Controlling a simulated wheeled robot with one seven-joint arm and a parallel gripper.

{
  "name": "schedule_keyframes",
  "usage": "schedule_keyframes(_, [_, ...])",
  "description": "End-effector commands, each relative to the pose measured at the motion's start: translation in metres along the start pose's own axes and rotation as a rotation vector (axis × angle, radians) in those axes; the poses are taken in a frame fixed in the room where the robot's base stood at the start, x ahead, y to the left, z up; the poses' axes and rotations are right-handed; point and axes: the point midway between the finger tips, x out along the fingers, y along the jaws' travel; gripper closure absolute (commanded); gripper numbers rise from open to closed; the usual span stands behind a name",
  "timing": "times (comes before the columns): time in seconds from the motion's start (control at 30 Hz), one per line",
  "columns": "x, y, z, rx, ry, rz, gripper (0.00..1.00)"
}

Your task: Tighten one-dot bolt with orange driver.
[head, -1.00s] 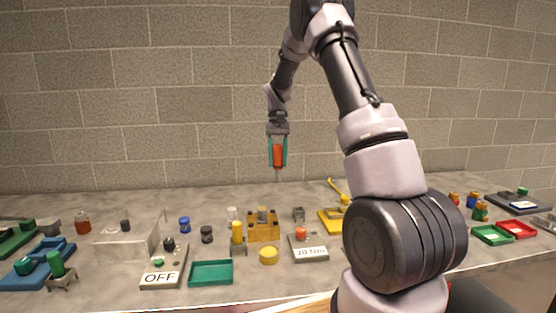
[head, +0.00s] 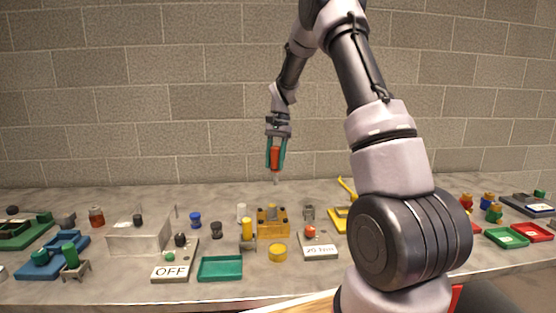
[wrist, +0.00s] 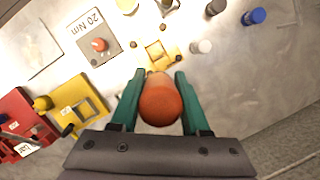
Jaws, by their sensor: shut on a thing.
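My gripper (head: 275,158) is shut on the orange driver (head: 275,159), held in the air above the far part of the bench with its thin tip pointing down. In the wrist view the round orange handle end (wrist: 160,104) sits between the teal fingers and hides the driver's tip. The yellow block with bolts (head: 273,229) stands on the bench below and in front; part of it shows just beyond the driver in the wrist view (wrist: 153,50). The dots marking its bolts are too small to read.
A torque unit labelled 20 Nm (head: 320,252) stands right of the block, and a yellow cylinder (head: 247,230) stands close on its left. A teal tray (head: 220,269), an OFF panel (head: 168,273) and several small knobs crowd the bench. The air around the driver is clear.

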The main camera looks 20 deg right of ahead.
Motion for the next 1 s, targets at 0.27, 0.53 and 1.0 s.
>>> schedule_keyframes(0.27, [0.013, -0.007, 0.022, 0.405, 0.0, -0.115, 1.0])
schedule_keyframes(0.53, [0.024, -0.012, 0.041, 0.794, 0.001, -0.223, 1.0])
schedule_keyframes(1.0, [0.038, -0.014, 0.07, 1.393, 0.002, -0.39, 1.0])
